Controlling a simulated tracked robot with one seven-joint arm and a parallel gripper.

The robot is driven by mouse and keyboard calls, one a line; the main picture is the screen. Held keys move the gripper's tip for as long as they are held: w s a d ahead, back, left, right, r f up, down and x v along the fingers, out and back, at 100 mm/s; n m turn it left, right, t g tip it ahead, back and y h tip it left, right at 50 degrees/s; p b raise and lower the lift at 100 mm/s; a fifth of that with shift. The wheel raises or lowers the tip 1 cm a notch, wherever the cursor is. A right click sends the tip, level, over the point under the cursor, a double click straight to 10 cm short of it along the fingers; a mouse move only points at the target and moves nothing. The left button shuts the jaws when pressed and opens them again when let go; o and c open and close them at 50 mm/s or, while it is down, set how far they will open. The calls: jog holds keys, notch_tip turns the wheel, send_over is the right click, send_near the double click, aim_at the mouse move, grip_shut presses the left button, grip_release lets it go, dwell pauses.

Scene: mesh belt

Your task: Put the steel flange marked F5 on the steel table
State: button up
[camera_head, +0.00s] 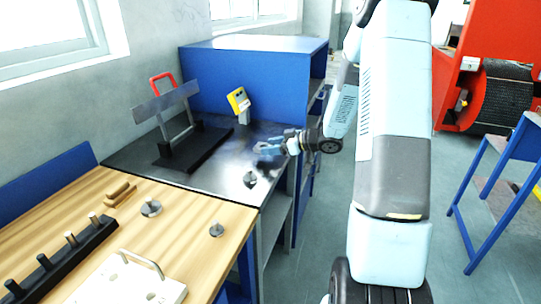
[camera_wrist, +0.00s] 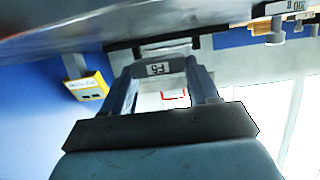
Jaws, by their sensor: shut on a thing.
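My gripper (camera_head: 264,150) is low over the dark steel table (camera_head: 222,165), near its right side. In the wrist view my gripper (camera_wrist: 163,72) is shut on the steel flange marked F5 (camera_wrist: 158,69), whose label faces the camera between the fingers. The table surface (camera_wrist: 60,22) shows very close by in that view; I cannot tell whether the flange touches it. In the head view the held flange is mostly hidden by the gripper. Another flange with an upright stem (camera_head: 250,180) stands on the steel table just in front of my gripper.
A yellow device (camera_head: 239,101) and a black stand with a red handle (camera_head: 190,145) are towards the back of the steel table. A blue cabinet (camera_head: 250,80) rises behind. Two flanges (camera_head: 150,208) (camera_head: 216,229), a peg rack (camera_head: 65,255) and a white plate (camera_head: 130,285) sit on the wooden bench.

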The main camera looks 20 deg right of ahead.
aim_at(272, 160)
jog(key=shift+w+f, duration=0.2)
jog(key=shift+f, duration=0.15)
notch_tip(272, 160, down, 3)
jog(key=shift+r, duration=0.15)
jog(key=shift+s+d+f, duration=0.1)
jog(key=shift+s+f, duration=0.05)
jog(key=shift+f, duration=0.25)
